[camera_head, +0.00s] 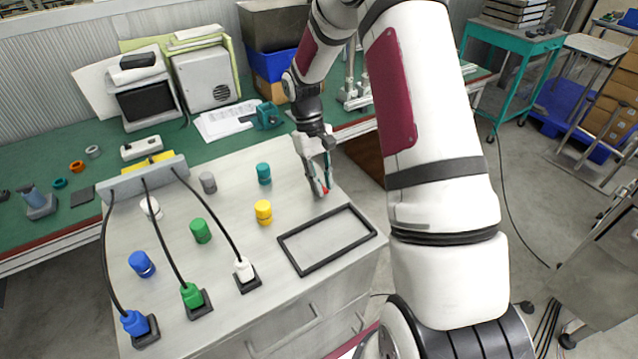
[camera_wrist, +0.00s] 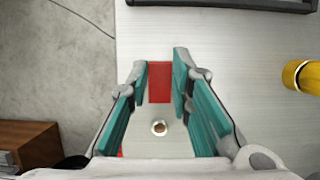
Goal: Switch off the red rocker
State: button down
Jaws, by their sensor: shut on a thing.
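My gripper (camera_head: 323,188) points down at the right back part of the light cabinet top. A red rectangular piece (camera_wrist: 159,80) sits between its teal-padded fingertips in the wrist view, and the fingers (camera_wrist: 160,88) are shut on it. In the head view only a small red patch (camera_head: 325,190) shows at the fingertips; the fingers hide the rest. I cannot tell for sure whether this red piece is the rocker, or which way it is tilted. No other red switch shows clearly on the cabinet top.
A black rectangular frame (camera_head: 327,240) lies in front of the gripper. Yellow (camera_head: 263,212), teal (camera_head: 264,174) and green (camera_head: 200,231) cylinders stand to the left. Cabled blue (camera_head: 134,323), green (camera_head: 192,296) and white (camera_head: 244,269) plugs stand farther left. The cabinet's right edge is close.

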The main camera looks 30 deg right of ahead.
jog(key=c, duration=1.4)
grip_release()
jog(key=shift+c, duration=0.2)
jog(key=v, duration=1.2)
